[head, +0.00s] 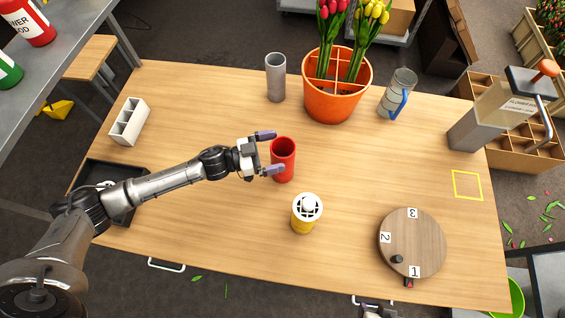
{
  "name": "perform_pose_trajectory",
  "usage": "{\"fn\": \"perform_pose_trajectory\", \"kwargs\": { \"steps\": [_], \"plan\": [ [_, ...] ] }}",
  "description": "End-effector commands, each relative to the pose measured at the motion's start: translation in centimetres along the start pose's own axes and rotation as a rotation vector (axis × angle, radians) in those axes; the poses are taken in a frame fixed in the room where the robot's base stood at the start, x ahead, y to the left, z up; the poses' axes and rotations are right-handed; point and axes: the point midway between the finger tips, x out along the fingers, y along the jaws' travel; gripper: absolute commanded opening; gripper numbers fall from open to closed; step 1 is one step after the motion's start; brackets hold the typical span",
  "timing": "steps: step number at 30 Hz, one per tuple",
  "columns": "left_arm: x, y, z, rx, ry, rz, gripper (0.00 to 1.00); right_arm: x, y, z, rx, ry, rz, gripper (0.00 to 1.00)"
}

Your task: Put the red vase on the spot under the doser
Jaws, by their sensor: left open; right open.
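The red vase (284,163) stands upright on the table, left of centre. My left gripper (270,152) is open beside it, with its two purple fingers pointing right at the vase's left side. I cannot tell whether they touch it. The grey doser (492,112), with a flower food label and an orange knob, stands at the table's right edge. A yellow square outline (467,185) marks an empty spot on the table in front of it. Only a small part of my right gripper (375,310) shows at the bottom edge, away from the vase.
A yellow vase with a white grid top (305,218) stands close in front of the red vase. A round turntable (425,240) with number tags lies at right. An orange pot (338,105) of tulips, a grey vase (275,78) and a blue-handled jug (397,93) line the back.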

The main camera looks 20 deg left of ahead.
Motion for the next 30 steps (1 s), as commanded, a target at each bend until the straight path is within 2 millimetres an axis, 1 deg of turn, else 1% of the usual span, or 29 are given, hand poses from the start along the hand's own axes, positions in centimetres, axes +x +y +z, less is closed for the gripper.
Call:
{"fn": "perform_pose_trajectory", "kwargs": {
  "steps": [1,3,6,9,16,17,30],
  "plan": [
    [0.8,-0.1,-0.1,0.001,0.002,0.000,1.00,0.0,0.0,0.0,0.000,0.000,0.000,0.58],
    [1.6,-0.1,0.0,-0.001,0.002,0.000,1.00,0.0,0.0,0.0,0.000,0.000,0.000,0.58],
    [2.4,-0.1,0.0,0.001,0.001,0.000,1.00,0.0,0.0,0.0,0.001,0.000,-0.001,0.58],
    [2.8,-0.1,0.0,0.000,0.001,0.000,1.00,0.0,-0.1,0.0,0.003,0.000,-0.002,0.58],
    [2.9,-0.1,0.0,0.000,0.000,-0.001,1.00,0.0,-0.2,0.0,0.009,0.001,-0.007,0.58],
    [2.9,-0.1,0.0,-0.001,0.000,-0.001,0.98,0.0,-0.3,-0.1,0.009,0.001,-0.007,0.58],
    [2.8,-0.1,0.0,-0.001,0.000,-0.001,0.56,0.0,-0.3,0.0,0.009,0.001,-0.007,0.58]
  ]
}}
